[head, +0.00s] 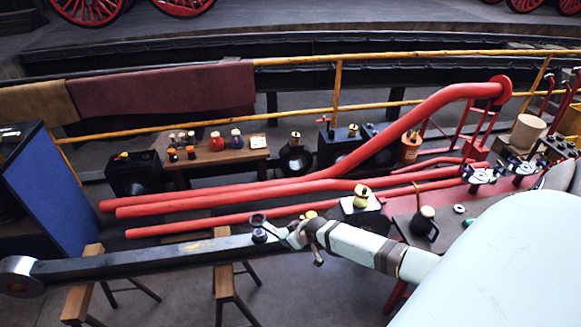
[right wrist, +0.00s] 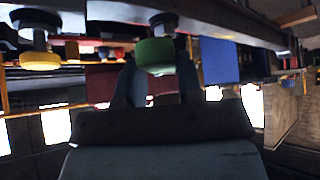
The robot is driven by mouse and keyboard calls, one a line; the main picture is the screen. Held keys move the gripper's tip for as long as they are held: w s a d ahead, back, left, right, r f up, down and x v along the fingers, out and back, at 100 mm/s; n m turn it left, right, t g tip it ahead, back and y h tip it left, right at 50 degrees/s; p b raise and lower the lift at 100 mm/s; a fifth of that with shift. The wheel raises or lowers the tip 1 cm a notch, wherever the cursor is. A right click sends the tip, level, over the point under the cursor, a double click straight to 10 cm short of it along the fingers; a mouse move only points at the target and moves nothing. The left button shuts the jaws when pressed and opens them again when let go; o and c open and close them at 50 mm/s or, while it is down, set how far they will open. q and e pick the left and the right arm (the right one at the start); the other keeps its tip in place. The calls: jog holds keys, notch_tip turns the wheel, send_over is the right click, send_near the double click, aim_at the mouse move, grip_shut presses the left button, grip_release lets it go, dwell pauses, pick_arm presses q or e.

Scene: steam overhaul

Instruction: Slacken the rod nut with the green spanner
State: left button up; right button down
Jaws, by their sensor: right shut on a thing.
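A long dark connecting rod (head: 150,257) runs from lower left to the middle in the head view, with a round eye at its left end. A small dark round fitting (head: 259,236) sits on it near its right end; I cannot tell whether it is the rod nut. My right gripper (head: 287,234) reaches that end from the right. In the right wrist view a green piece (right wrist: 156,57), seemingly part of the green spanner, is between the fingers of my right gripper (right wrist: 156,85). The spanner's head is not clear. My left gripper is not in view.
Red pipes (head: 230,193) lie behind the rod. A wooden bench (head: 215,157) with small pots stands farther back. A blue panel (head: 52,190) is at left, wooden trestles (head: 224,280) are below the rod, and a dark oil can (head: 424,223) stands at right.

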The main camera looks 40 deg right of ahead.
jog(key=shift+r+p, duration=0.4)
jog(key=shift+r, duration=0.5)
jog(key=shift+s, duration=0.1)
pick_arm(q)
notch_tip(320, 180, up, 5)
jog(key=p, duration=0.3)
pick_arm(e)
jog(key=s+a, duration=0.7)
jog(key=s, duration=0.4)
jog(key=shift+s+a, duration=0.15)
jog(key=shift+s, duration=0.2)
jog(key=shift+f, duration=0.1)
